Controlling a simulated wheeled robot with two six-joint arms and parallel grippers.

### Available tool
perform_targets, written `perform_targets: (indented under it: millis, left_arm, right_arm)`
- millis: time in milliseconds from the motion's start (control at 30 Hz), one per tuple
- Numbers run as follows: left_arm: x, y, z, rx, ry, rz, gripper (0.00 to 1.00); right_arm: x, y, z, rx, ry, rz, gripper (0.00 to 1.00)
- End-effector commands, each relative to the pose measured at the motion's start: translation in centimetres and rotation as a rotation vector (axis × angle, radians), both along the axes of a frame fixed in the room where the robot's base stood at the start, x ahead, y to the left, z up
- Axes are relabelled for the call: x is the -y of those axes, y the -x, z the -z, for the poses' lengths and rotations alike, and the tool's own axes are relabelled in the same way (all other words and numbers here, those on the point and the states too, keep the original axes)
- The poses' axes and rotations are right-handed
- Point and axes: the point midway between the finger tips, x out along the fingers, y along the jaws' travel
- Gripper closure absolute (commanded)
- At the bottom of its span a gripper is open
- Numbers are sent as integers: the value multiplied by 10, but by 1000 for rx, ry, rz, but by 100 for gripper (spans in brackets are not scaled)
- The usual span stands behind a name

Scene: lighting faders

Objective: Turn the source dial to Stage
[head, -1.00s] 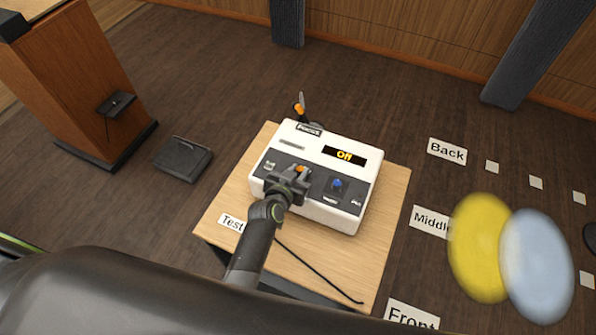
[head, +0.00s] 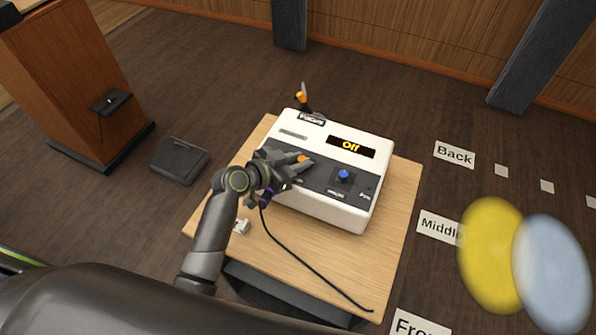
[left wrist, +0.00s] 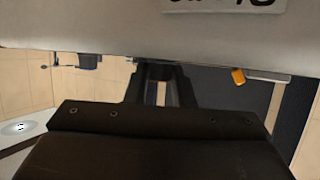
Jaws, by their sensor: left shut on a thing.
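The white control console (head: 330,212) sits on a wooden table, with a dark sloped control strip on its near side. Its display (head: 351,146) reads "Off" in yellow. My left gripper (head: 297,161) comes in from the left, low over the strip, shut on the orange-topped dial (head: 303,158). The fingers hide most of that dial and its markings. A blue knob (head: 344,174) stands to its right, clear of the gripper. The left wrist view shows the gripper fingers (left wrist: 160,93) close up, but the dial cannot be made out there. My right gripper is not in view.
An orange-tipped lever (head: 302,97) stands behind the console. A black cable crosses the wooden tabletop (head: 385,215). A dark box (head: 180,160) lies on the floor at left, near a wooden lectern (head: 75,75). Cards "Back" (head: 455,153) and "Middle" (head: 438,227) lie at right.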

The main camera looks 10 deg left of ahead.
Motion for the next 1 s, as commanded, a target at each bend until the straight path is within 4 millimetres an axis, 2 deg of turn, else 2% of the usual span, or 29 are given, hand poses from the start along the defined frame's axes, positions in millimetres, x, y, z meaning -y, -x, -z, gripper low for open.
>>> perform_targets:
  millis: [33,100,400,633,1000]
  left_arm:
    - [-2,-2,7,7,-5,40,100]
    - [-2,-3,7,6,-4,94,100]
    - [-3,-4,4,2,-1,256,100]
    - [-3,-4,1,0,-1,310,100]
    - [-3,-4,0,-1,1,321,100]
  right_arm:
    - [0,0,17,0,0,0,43]
    - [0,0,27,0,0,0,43]
    - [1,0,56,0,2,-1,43]
    - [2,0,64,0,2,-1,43]
    - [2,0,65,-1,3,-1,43]
